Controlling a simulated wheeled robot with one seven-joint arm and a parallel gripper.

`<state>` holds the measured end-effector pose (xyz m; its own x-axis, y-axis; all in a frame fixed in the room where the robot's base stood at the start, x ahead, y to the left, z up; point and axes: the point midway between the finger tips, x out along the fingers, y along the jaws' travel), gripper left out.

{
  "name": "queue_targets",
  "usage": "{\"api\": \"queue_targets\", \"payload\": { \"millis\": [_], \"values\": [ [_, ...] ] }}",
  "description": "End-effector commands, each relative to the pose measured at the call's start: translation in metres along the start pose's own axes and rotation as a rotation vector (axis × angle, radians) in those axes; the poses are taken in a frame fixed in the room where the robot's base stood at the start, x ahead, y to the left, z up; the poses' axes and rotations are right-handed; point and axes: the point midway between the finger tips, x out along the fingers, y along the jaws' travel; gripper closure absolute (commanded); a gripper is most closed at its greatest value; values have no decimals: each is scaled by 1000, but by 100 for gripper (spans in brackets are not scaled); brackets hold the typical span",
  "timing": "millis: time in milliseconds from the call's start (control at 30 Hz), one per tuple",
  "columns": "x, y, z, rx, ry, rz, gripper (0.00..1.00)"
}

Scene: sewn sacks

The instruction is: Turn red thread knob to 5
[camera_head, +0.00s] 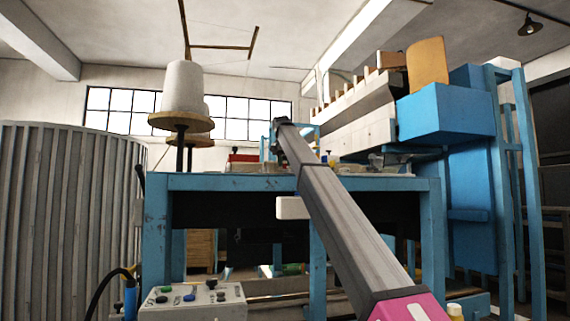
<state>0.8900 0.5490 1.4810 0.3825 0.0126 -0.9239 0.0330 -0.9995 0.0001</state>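My arm runs from the lower right up to the blue work table. Its dark far end, where my gripper (278,146) seems to be, is above the tabletop. I cannot make out separate fingers or anything held. I cannot clearly pick out a red thread knob or a number scale. A small red part (243,158) shows on the table just left of my arm's end, but I cannot tell what it is. The machinery behind my arm's end is partly hidden by it.
The blue table (225,182) spans the middle. A white thread cone (184,86) stands on a round wooden disc at left. A grey control box (195,303) with several coloured buttons is at lower left. A tall blue machine (470,170) stands at right, a grey corrugated container (68,220) far left.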

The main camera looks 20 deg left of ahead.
Motion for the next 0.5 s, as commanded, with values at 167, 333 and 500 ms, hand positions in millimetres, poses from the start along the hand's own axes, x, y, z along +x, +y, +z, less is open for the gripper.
{"api": "queue_targets", "payload": {
  "millis": [167,333,500],
  "values": [
    [0,0,0,0,0,0,98],
    [0,0,0,-9,0,-4,98],
    [0,0,0,-55,0,-24,98]
  ]
}}
